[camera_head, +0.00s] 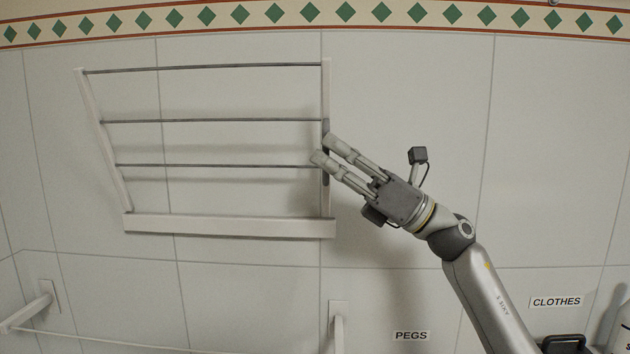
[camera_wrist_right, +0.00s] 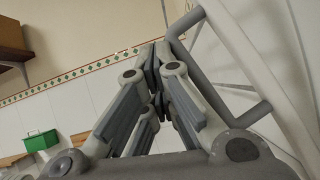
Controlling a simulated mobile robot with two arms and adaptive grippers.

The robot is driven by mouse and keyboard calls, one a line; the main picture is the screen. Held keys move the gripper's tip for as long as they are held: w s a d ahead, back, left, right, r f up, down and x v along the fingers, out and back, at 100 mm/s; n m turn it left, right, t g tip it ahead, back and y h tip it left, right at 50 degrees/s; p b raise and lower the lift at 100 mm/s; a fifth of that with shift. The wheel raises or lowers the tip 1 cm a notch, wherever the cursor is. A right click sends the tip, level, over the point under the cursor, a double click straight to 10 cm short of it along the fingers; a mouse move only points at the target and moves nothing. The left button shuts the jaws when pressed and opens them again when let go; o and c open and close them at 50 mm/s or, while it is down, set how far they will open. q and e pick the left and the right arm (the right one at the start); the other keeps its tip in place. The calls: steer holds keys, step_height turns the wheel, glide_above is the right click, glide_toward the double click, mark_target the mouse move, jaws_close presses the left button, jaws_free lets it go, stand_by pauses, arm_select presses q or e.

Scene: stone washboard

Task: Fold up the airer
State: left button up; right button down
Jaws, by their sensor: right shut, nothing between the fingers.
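The airer (camera_head: 230,226) is mounted on the tiled wall in the head view. It has a white bottom bar, two white side rails and several thin grey rods between them. Its left rail slants outward toward the top, and its right rail looks upright, so the frame appears tilted out from the wall. My right gripper (camera_head: 324,150) is at the right rail, about mid-height, with its fingertips overlapping the rail in the picture. I cannot tell whether they touch it. The gripper is shut with nothing between its fingers; they also show in the wrist view (camera_wrist_right: 156,78). My left gripper is out of view.
A white bracket with a rail (camera_head: 40,303) is on the wall at lower left, and another bracket (camera_head: 337,325) is at lower centre. Labels read PEGS (camera_head: 411,336) and CLOTHES (camera_head: 556,302). The wrist view shows a green box (camera_wrist_right: 41,141).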

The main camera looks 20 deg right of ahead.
steer(key=w+m+t+p, duration=0.1)
steer(key=m, duration=0.1)
steer(key=w+d+r+m+t+h+p, duration=0.1)
steer(key=w+r+m+t+h+p, duration=0.1)
steer(key=w+m, duration=0.1)
steer(key=shift+d+r+m+t, duration=0.25)
steer(key=shift+m+t, duration=0.05)
steer(key=shift+s+d, duration=0.1)
